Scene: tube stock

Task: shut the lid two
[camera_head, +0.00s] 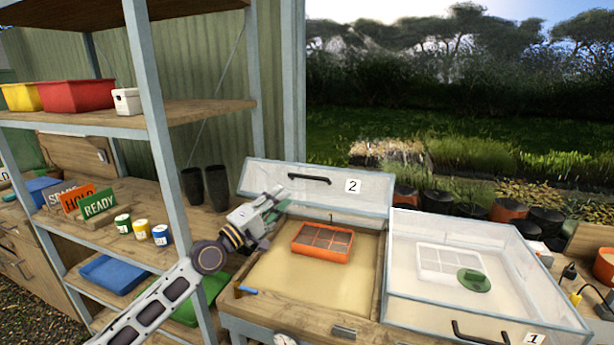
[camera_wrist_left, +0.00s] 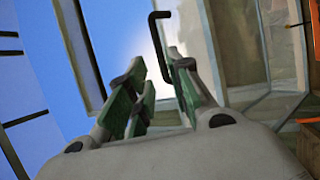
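Lid two (camera_head: 352,204) is a clear, pale-framed lid marked "2". It stands raised and tilted at the back of the left frame box (camera_head: 262,277). Its dark handle (camera_head: 308,180) is near the upper edge; it also shows in the left wrist view (camera_wrist_left: 157,42), close to the fingertips. My left gripper (camera_head: 281,199) is at the lid's left part, just left of and below the handle. In the left wrist view its green fingers (camera_wrist_left: 157,62) are apart, with the handle's bent end near the gap. I cannot tell whether they touch it. My right gripper is out of view.
An orange tray (camera_head: 323,243) sits inside the left box. The right box's lid (camera_head: 490,298), marked "1", is down over a white tray and green disc. A shelf (camera_head: 130,117) with tubs, signs and cans stands left of my arm.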

